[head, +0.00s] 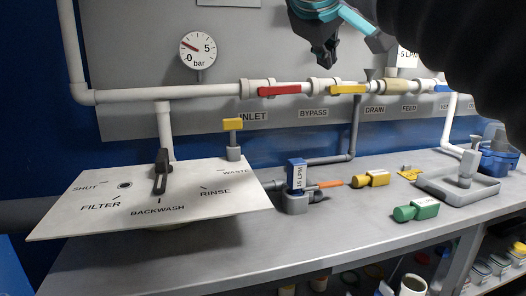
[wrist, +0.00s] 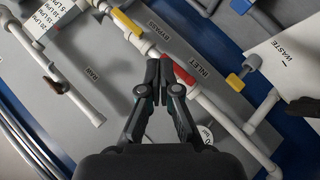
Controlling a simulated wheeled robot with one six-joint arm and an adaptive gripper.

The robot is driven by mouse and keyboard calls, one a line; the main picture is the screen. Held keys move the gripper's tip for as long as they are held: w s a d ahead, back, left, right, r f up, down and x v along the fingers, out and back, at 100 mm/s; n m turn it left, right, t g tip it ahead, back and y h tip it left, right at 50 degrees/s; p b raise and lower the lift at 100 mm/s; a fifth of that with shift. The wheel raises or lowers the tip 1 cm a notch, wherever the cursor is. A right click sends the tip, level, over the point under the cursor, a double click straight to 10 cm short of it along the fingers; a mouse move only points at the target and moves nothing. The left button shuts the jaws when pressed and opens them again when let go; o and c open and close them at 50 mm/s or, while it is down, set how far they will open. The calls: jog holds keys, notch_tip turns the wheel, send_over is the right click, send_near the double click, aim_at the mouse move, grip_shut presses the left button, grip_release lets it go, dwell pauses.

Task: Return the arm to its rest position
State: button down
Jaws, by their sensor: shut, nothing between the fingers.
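My gripper (head: 325,50) is at the top of the head view, in front of the grey back panel and above the pipe run. Its dark fingers are together, with teal parts behind them. In the wrist view my gripper (wrist: 159,66) shows shut and empty, its fingertips near the red inlet handle (wrist: 184,74) in the picture; I cannot tell the distance. My dark arm covers the upper right of the head view. The red inlet handle also shows in the head view (head: 280,90), lying along the white pipe below my gripper.
A pressure gauge (head: 198,50) stands left of my gripper. A yellow bypass handle (head: 348,90) sits on the pipe. Below are the selector plate (head: 100,190) with a black lever (head: 161,172), a blue-topped flow unit (head: 296,174), yellow and green plugs, and a grey tray (head: 430,183). The bench front is clear.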

jog(key=s+d+f+m+g+y, duration=0.1)
jog(key=s+f, duration=0.5)
jog(key=f, duration=0.8)
jog(key=s+d+f+m+g+y, duration=0.1)
jog(key=s+f+m, duration=0.3)
jog(key=f, duration=1)
jog(key=s+d+f+m+g+y, duration=0.1)
jog(key=s+f, duration=0.6)
jog(key=f, duration=0.7)
jog(key=shift+s+d+f+m+g+y, duration=0.35)
jog(key=shift+d+m+g, duration=0.45)
jog(key=shift+d+g, duration=0.4)
